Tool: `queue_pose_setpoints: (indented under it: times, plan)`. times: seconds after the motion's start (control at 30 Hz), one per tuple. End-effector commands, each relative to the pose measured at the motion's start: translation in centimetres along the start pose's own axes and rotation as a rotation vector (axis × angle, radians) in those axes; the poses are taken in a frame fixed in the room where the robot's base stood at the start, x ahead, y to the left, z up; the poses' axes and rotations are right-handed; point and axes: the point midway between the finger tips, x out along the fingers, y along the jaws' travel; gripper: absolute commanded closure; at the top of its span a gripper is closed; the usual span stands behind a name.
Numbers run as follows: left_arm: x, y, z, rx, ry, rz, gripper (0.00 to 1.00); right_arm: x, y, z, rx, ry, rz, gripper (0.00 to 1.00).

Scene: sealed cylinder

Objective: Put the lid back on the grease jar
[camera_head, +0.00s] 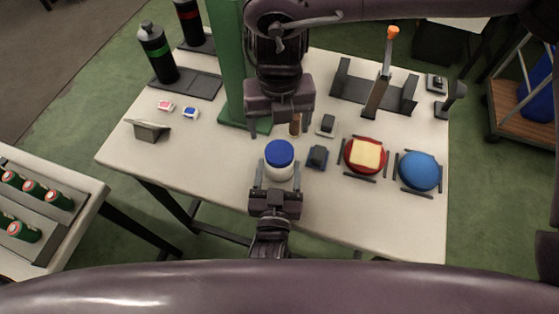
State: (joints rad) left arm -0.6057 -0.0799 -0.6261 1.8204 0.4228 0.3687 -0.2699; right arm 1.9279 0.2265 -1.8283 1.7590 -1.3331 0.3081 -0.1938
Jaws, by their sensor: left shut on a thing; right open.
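The white grease jar (279,174) stands upright near the front middle of the table, with the blue lid (279,153) on its top. I cannot tell whether the lid is fully seated. My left gripper (275,183) is shut on the jar's white body from the front side. My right gripper (279,128) is open, fingers pointing down, just behind and above the lid and apart from it. My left gripper hides the jar's lower front.
Right of the jar are a small dark-blue block (317,157), a red dish with a yellow block (367,155) and a blue round piece (420,171). A green post (232,70) stands behind left. The table's front left (190,160) is clear.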

Motion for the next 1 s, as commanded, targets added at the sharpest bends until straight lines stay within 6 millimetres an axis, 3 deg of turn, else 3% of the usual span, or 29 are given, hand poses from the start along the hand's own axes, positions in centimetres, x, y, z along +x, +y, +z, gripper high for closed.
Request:
queue_pose_setpoints:
  times: [0.3,0.7,1.0]
  plan:
    - [0.0,0.0,0.0,0.0,0.0,0.0,1.0,0.0,0.0,0.0,-0.303,0.002,0.001,0.21]
    - [0.0,0.0,0.0,0.0,0.0,0.0,1.0,0.2,0.0,0.0,-0.325,0.002,-0.001,0.21]
    - [0.0,0.0,0.0,0.0,0.0,0.0,1.0,3.9,-0.1,-0.1,-0.323,0.005,-0.001,0.21]
